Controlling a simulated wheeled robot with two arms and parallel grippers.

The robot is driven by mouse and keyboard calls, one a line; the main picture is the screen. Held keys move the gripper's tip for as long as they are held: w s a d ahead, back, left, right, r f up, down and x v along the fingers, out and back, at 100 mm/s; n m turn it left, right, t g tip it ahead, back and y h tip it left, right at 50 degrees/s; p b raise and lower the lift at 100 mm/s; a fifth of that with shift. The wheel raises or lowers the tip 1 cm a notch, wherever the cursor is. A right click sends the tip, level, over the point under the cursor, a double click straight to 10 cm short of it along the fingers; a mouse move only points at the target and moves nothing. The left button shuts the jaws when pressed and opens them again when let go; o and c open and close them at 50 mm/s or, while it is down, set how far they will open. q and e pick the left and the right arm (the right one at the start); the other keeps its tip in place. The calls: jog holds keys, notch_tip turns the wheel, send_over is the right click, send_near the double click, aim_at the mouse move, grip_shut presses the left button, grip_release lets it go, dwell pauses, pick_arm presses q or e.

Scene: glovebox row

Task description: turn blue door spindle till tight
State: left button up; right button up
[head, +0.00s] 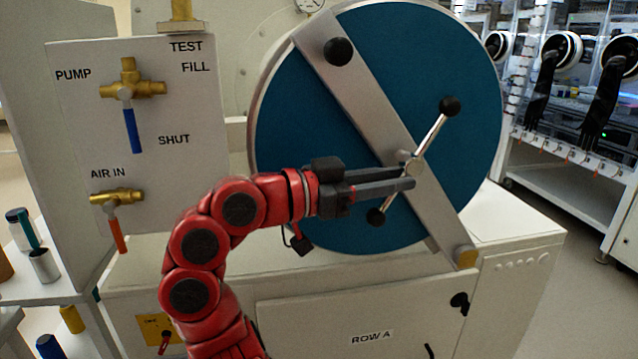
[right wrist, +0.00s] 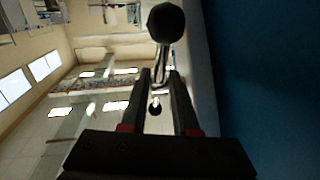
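The blue round door (head: 330,130) has a slanting grey bar across its face. The spindle's bright tommy bar (head: 432,138) crosses the hub on this bar and slants from upper right to lower left. It has a black ball at each end, the upper one (head: 449,106) and the lower one (head: 376,217). My right gripper (head: 411,174) reaches in from the left, its fingertips at the hub. In the right wrist view, the fingers (right wrist: 160,75) stand apart with the bar between their tips; I see no clear grip. My left gripper is not in view.
A panel (head: 180,110) with a blue-handled valve (head: 132,128) and a red-handled valve (head: 117,234) stands left of the door. A black knob (head: 338,51) sits high on the grey bar. A white cabinet (head: 300,318) lies below the door.

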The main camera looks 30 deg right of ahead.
jog(key=w+a+p, duration=0.1)
jog(key=a, duration=1.1)
jog(key=shift+w+r+p, duration=0.15)
jog(key=shift+p, duration=0.2)
